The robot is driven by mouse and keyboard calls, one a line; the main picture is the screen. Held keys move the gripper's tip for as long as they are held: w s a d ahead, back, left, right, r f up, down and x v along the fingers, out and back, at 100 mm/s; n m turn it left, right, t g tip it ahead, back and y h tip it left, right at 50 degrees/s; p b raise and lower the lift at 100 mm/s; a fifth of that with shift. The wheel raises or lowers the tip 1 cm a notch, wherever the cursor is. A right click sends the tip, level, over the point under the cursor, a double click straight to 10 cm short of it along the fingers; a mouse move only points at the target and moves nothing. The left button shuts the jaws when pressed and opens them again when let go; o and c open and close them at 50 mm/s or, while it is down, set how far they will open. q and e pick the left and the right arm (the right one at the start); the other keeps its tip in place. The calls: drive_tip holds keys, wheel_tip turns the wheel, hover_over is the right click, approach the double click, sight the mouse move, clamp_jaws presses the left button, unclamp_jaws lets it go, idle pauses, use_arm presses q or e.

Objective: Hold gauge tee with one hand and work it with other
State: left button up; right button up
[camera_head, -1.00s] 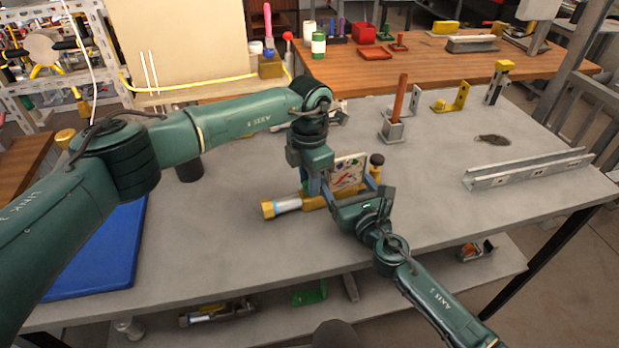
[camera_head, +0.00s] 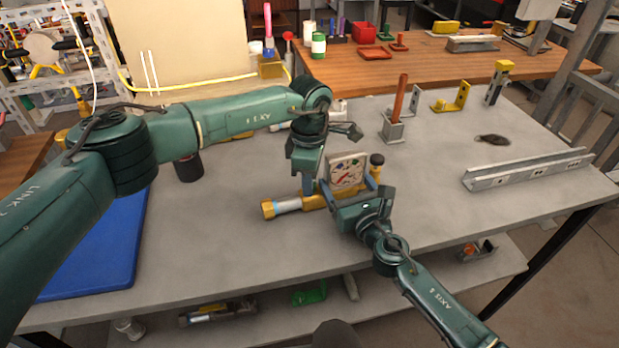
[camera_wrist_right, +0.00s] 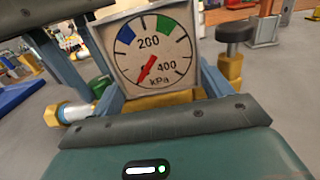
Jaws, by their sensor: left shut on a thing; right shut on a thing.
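The gauge tee (camera_head: 318,201) lies on the grey bench with a brass body, a brass-ended pipe at left and a black knob (camera_head: 376,160) at right. Its square white dial (camera_head: 347,172) stands upright. In the right wrist view the dial (camera_wrist_right: 150,48) reads in kPa, and its red needle slants to the lower left. My right gripper (camera_head: 352,193) is shut on the tee, its fingers on either side of the dial. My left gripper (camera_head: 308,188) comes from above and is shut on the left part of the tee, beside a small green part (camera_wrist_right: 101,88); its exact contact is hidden.
A blue mat (camera_head: 95,250) lies on the bench at left, with a dark cylinder (camera_head: 188,168) near it. A metal channel (camera_head: 527,168), an orange-handled tool (camera_head: 397,108) and yellow brackets (camera_head: 451,98) stand at right. The bench front is clear.

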use_arm(q)
drive_tip(key=shift+r+m, duration=0.1)
drive_tip(key=shift+m, duration=0.3)
drive_tip(key=o, duration=1)
wheel_tip(320, 180, up, 12)
idle(0.4)
